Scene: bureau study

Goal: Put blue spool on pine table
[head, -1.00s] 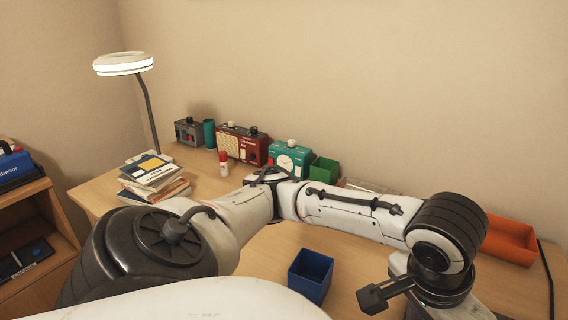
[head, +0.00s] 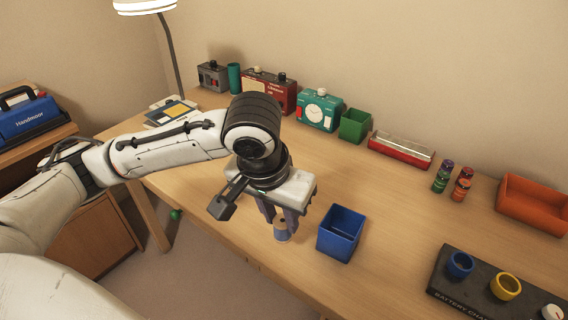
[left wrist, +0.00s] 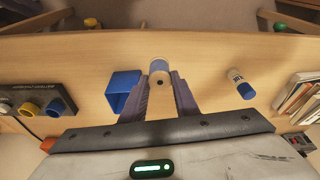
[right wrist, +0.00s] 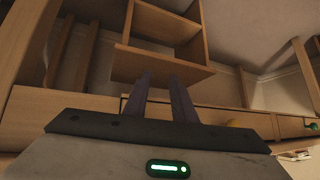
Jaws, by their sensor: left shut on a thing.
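My left gripper (head: 280,214) is shut on a small spool (head: 282,229) with a wood-coloured end and a pale bluish side. In the left wrist view the spool (left wrist: 159,73) sits between the fingertips, its end with a dark centre hole facing the camera. The spool is over the light wooden table (head: 345,166), near its front edge and just left of the blue open bin (head: 341,233). I cannot tell whether it touches the tabletop. My right gripper (right wrist: 160,85) is open and empty, below the front of wooden furniture in the right wrist view.
A black battery charger (head: 478,287) with coloured cups stands at the right. An orange bin (head: 533,205), small jars (head: 442,177), a red-and-silver box (head: 401,150) and a green bin (head: 355,126) line the back. Bare tabletop lies between them and the blue bin.

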